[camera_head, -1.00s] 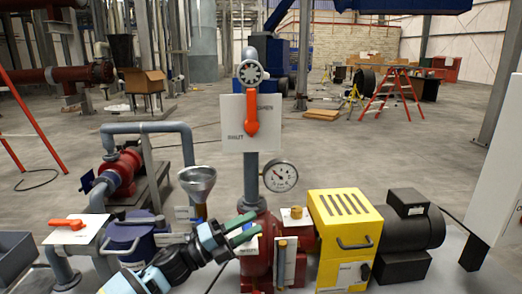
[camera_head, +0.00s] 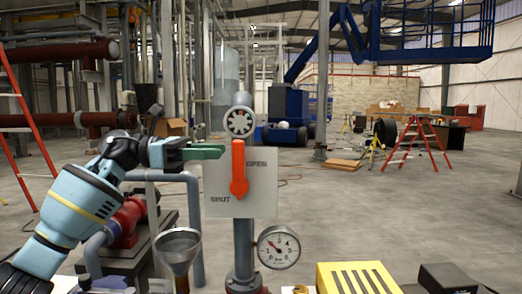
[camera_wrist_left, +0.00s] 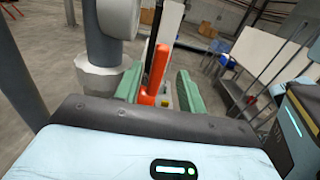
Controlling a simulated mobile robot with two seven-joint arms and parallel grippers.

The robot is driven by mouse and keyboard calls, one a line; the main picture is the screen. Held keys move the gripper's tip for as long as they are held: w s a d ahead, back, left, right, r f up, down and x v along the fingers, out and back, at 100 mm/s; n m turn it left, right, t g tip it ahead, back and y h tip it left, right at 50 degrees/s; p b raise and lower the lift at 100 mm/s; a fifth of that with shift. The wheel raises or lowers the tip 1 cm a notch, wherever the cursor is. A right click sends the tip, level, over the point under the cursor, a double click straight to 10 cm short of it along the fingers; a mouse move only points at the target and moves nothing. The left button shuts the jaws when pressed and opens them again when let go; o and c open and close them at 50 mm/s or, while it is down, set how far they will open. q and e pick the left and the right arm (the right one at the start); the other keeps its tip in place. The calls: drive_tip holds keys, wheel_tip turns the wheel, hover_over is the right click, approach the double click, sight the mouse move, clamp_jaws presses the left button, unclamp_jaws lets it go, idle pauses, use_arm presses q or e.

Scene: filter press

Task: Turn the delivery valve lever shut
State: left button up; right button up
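The orange delivery valve lever (camera_head: 239,165) stands upright on a pale plate (camera_head: 262,203). OPEN is marked at the plate's upper right and SHUT at its lower left. The grey valve body with a round wheel-like end (camera_head: 239,122) sits just above. My left gripper (camera_head: 222,152) reaches in from the left, its green fingers level with the lever's upper part. In the left wrist view its fingers (camera_wrist_left: 159,88) are apart, with the orange lever (camera_wrist_left: 154,72) showing between them and gaps on both sides. Contact is not visible. My right gripper is out of view.
A pressure gauge (camera_head: 278,247) is on the pipe below the plate. A metal funnel (camera_head: 178,247) stands at lower left. A yellow guard (camera_head: 357,279) and dark motor (camera_head: 448,279) are at lower right. The space right of the plate is clear.

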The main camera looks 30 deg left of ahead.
use_arm(q)
drive_tip(key=p, duration=0.2)
hover_over(241, 179)
drive_tip(key=shift+w+a+r, duration=0.2)
drive_tip(key=shift+w+a, duration=0.05)
drive_tip(key=shift+w, duration=0.15)
drive_tip(key=shift+w+d+f, duration=0.15)
drive_tip(key=shift+w+d, duration=0.2)
drive_tip(key=shift+d, duration=0.15)
drive_tip(key=c, duration=0.8)
clamp_jaws()
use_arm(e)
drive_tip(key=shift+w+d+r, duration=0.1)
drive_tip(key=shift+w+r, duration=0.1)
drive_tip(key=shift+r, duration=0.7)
